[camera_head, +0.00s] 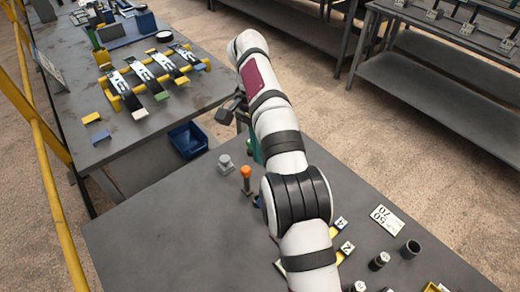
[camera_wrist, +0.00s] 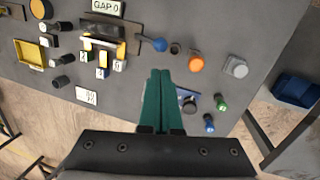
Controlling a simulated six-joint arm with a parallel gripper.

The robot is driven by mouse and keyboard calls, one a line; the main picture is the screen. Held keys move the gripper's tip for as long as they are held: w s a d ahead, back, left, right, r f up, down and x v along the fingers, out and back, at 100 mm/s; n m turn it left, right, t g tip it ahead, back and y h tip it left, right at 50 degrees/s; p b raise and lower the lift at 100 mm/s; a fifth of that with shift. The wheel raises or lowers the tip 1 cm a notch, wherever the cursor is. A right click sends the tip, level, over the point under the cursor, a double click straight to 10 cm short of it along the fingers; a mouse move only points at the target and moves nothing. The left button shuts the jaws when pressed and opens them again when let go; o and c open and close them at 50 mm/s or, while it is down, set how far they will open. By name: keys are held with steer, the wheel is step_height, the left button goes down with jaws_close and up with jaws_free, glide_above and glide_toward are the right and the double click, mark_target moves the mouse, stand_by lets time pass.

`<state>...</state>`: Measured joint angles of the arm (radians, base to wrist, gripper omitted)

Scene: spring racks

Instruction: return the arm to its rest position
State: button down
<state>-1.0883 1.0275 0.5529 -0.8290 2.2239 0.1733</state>
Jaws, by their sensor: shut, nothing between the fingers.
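My white arm (camera_head: 276,130) stretches from the bottom of the head view up over the near grey table and the aisle. My gripper has two green fingers (camera_wrist: 160,72), pressed together with nothing between them in the wrist view. They point over the near tabletop and appear apart from the objects below. In the head view only a green sliver of the gripper (camera_head: 254,148) shows; the arm hides the rest.
On the near table (camera_head: 150,225) stand an orange-topped post (camera_head: 246,174), a grey knob (camera_head: 225,162) and a fixture with a blue ball handle (camera_wrist: 159,45). A blue bin (camera_head: 187,140) sits beyond the edge. The near table's left part is clear.

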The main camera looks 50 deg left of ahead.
steer(key=w+d+r+m+y, duration=0.1)
steer(key=w+d+r, duration=0.15)
steer(key=d, duration=0.55)
steer(key=w+d+r+m, duration=0.1)
steer(key=w+d+r, duration=0.1)
steer(key=d+r, duration=0.35)
steer(key=w+d+r+m+y, duration=0.1)
steer(key=w+d, duration=0.1)
steer(key=d, duration=0.8)
steer(key=s+d+m+y, duration=0.1)
steer(key=s+d, duration=0.3)
steer(key=d, duration=0.2)
steer(key=s+d+m, duration=0.1)
steer(key=s+d, duration=0.3)
steer(key=d, duration=0.3)
steer(key=s+d+f+m+y, duration=0.1)
steer(key=s+d+f+m, duration=0.1)
steer(key=s+d+f, duration=0.2)
steer(key=s+f, duration=0.3)
steer(key=s, duration=0.2)
steer(key=shift+s+d+t, duration=0.2)
steer(key=shift+s+t, duration=0.1)
steer(key=shift+s, duration=0.05)
